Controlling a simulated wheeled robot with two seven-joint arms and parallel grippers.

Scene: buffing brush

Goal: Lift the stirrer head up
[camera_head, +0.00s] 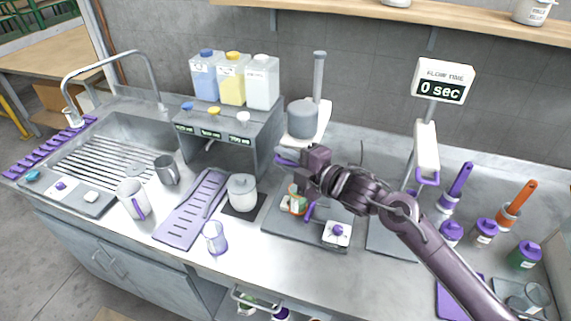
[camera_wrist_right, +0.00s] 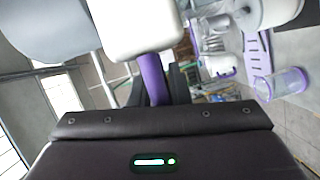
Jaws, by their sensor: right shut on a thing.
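The stirrer head (camera_head: 303,118) is a grey cylinder on a white block, high on a grey pole (camera_head: 319,75) above a grey base. In the right wrist view its white block (camera_wrist_right: 135,25) fills the top middle, with a purple handle (camera_wrist_right: 153,78) below. My right gripper (camera_head: 298,164) is at the handle, just below the head in the head view. It is shut on the purple handle, seen between the fingers in the wrist view. My wrist hides part of the stand and base. My left gripper is not in view.
A lidded white pot (camera_head: 242,193) is to the left. A second stand with a "0 sec" display (camera_head: 442,83) is to the right. A shelf (camera_head: 400,20) runs above.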

